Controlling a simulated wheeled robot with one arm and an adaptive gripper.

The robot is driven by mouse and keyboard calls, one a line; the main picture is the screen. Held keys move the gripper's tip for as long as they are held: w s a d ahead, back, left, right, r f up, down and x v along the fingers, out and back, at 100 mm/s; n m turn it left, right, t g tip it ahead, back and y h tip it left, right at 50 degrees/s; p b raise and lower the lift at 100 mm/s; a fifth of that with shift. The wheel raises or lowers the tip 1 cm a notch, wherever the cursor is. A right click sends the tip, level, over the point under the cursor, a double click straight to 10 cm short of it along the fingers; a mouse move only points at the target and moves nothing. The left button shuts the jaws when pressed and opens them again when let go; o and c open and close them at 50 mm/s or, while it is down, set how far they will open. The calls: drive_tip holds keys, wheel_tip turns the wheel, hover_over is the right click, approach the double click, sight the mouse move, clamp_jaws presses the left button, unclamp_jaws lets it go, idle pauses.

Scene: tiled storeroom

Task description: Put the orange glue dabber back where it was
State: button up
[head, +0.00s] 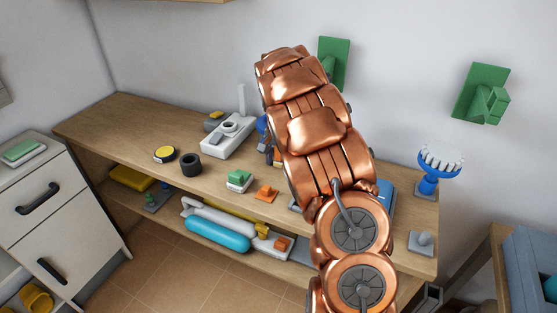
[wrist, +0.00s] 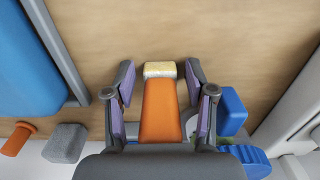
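The orange glue dabber (wrist: 160,108), with a pale cream tip, shows in the wrist view between the fingers of my gripper (wrist: 160,82). The two fingers stand apart, with a visible gap on each side of the dabber, so my gripper is open around or just over it. I cannot tell how the dabber's lower part is supported. In the head view my copper arm reaches over the workbench and hides both gripper and dabber. The place where the dabber was before is not identifiable.
On the wooden workbench (head: 115,115) stand a white device (head: 229,136), a black ring (head: 190,164), a yellow-topped tin (head: 164,154), a green-topped block (head: 239,181) and an orange piece (head: 266,192). A blue object (wrist: 232,110) is close right of my fingers. A blue brush stand (head: 431,180) is at right.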

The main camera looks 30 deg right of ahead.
idle(0.3)
wheel_tip(320, 180, up, 11)
drive_tip(key=shift+w+r+b, duration=0.1)
drive_tip(key=shift+b, duration=0.25)
drive_tip(key=shift+r, duration=0.5)
drive_tip(key=shift+s+r, duration=0.1)
drive_tip(key=shift+s, duration=0.1)
drive_tip(key=s+a+r+n+g, duration=0.15)
drive_tip(key=s+a+n, duration=0.35)
drive_tip(key=s+a, duration=1)
drive_tip(key=s+a+f+n, duration=0.2)
drive_tip(key=s, duration=0.5)
drive_tip(key=s+a+f+n, duration=0.2)
drive_tip(key=s+a, duration=0.1)
drive_tip(key=s, duration=0.5)
drive_tip(key=s+a+f+n, duration=0.2)
drive_tip(key=s+a, duration=0.1)
drive_tip(key=s, duration=0.4)
drive_tip(key=shift+s+a+n+g, duration=0.25)
drive_tip(key=shift+s+n+g, duration=0.1)
drive_tip(key=shift+n, duration=0.05)
